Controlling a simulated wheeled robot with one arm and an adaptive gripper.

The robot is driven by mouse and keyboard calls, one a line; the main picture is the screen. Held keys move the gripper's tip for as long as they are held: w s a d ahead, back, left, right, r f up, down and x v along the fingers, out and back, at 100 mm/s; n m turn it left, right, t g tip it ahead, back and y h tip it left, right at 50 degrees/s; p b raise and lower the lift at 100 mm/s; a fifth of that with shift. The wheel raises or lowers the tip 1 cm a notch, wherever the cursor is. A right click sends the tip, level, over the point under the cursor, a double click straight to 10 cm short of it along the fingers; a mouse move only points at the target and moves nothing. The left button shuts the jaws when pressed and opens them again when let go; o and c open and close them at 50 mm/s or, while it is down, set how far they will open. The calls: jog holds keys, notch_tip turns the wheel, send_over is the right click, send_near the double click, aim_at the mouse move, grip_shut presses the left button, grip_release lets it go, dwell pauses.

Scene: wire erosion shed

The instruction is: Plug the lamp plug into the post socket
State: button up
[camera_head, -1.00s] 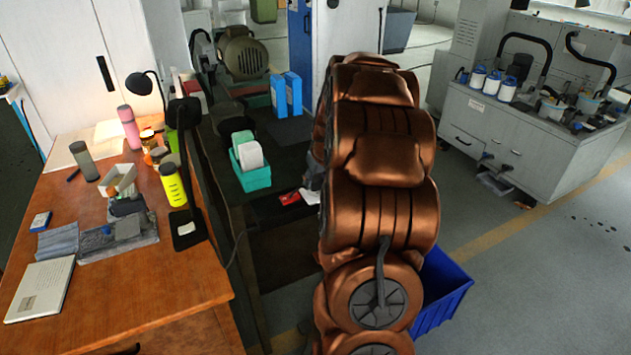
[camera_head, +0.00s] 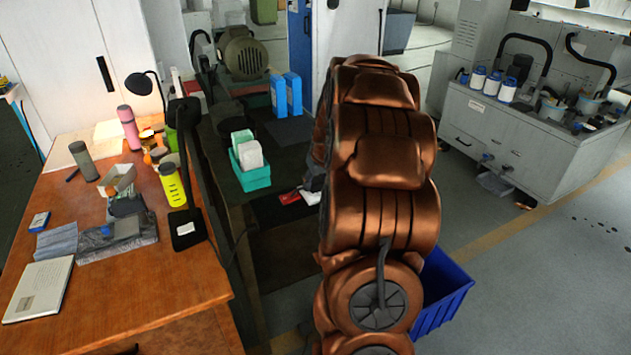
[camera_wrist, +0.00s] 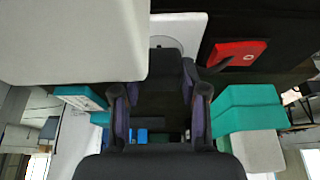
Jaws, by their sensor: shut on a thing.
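In the wrist view my gripper (camera_wrist: 158,110) is shut on the black lamp plug (camera_wrist: 168,68). The plug's far end is against the round face of the white post socket (camera_wrist: 190,28); the contact itself is hidden, so its depth cannot be told. A short dark cord (camera_wrist: 213,69) leaves the plug to the right. In the head view my bronze-coloured arm hides most of my gripper (camera_head: 313,178) and the socket.
A teal box with white blocks (camera_head: 255,179) stands left of my arm on the dark bench. A red item (camera_head: 288,198) lies close to my gripper. Blue binders (camera_head: 293,93) stand behind. A blue bin (camera_head: 446,295) is on the floor at right; beyond it the floor is open.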

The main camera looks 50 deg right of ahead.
jog(key=shift+f, duration=0.25)
jog(key=o, duration=1.1)
jog(key=shift+o, duration=0.2)
jog(key=shift+r, duration=0.15)
jog(key=v, duration=1.1)
jog(key=shift+s+r, duration=0.2)
jog(key=shift+r, duration=0.15)
jog(key=shift+a, duration=0.1)
